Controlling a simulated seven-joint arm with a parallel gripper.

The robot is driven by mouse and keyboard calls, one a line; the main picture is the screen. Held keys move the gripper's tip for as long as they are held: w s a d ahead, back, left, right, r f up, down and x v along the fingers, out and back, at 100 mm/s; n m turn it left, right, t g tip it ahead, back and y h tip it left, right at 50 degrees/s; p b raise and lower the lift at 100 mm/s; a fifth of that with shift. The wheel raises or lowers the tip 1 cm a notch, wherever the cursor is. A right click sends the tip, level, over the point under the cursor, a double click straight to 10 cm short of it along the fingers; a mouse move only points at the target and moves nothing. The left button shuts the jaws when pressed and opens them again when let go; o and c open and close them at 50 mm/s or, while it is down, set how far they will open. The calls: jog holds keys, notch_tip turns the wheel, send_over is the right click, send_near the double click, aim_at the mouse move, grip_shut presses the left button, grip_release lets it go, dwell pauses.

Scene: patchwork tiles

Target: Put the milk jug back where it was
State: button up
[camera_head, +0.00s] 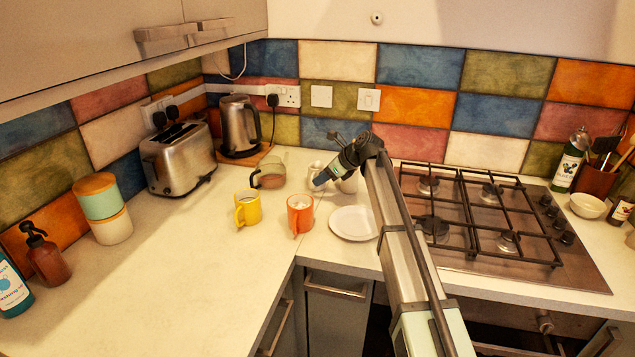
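A white vessel (348,184), apparently the milk jug, stands on the worktop behind my arm's end. A white part also shows to the left of the arm at the same spot, and its middle is hidden. An orange mug (300,215) with pale contents and a yellow mug (247,208) stand in front.
A glass pot (268,171) stands left of the white vessel. A white plate (353,223) lies right of the orange mug, near the hob (480,215). A kettle (239,125) and toaster (178,158) stand at the back left.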

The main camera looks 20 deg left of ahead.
jog(key=v, duration=0.8)
jog(key=shift+d, duration=0.2)
jog(key=shift+r, duration=0.15)
